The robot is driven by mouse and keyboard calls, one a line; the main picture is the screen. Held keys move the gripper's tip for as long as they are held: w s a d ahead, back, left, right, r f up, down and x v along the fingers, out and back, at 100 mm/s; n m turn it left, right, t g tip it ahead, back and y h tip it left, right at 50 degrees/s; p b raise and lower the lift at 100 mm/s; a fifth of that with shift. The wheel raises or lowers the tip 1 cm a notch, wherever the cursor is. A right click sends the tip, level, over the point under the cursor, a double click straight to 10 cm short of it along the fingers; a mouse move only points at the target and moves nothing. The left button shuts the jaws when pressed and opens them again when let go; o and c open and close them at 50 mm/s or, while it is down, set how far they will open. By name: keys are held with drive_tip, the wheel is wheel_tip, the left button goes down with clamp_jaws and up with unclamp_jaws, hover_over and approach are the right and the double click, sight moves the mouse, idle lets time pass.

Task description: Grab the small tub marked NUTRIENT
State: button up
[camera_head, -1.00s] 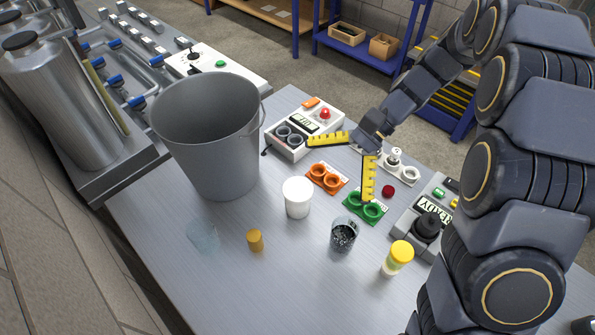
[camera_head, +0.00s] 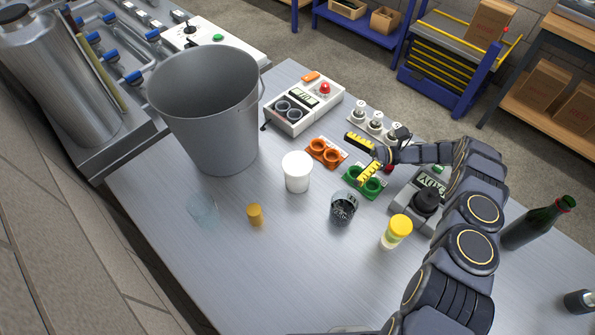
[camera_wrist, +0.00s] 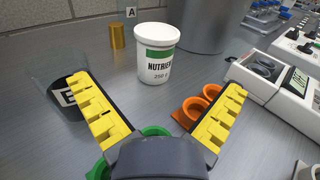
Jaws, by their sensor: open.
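The NUTRIENT tub (camera_wrist: 157,58) is a small white tub with a green band, standing upright on the bench ahead of my gripper in the wrist view. In the head view the white tub (camera_head: 297,172) stands in front of the grey bucket. My gripper (camera_head: 354,160) is open and empty, to the right of the tub, above the green and orange holders. In the wrist view its yellow fingers (camera_wrist: 160,108) are spread wide, with the tub beyond them and between their directions. Nothing touches the tub.
A dark-filled glass (camera_head: 343,208), a yellow-lidded jar (camera_head: 397,231) and a small orange-gold cylinder (camera_head: 255,215) stand near the tub. A faint clear object (camera_head: 203,208) is at left. The grey bucket (camera_head: 207,120) stands behind. Orange (camera_head: 326,152) and green (camera_head: 365,181) holders lie near my gripper.

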approach(283, 165)
drive_tip(key=shift+w+a, duration=0.35)
drive_tip(key=shift+s+a+f, duration=0.1)
drive_tip(key=shift+s+a, duration=0.05)
drive_tip(key=shift+a, duration=1.3)
drive_tip(key=shift+s+a+f, duration=0.15)
drive_tip(key=shift+s+a, duration=0.05)
drive_tip(key=shift+a, duration=1.25)
drive_tip(key=c, duration=1)
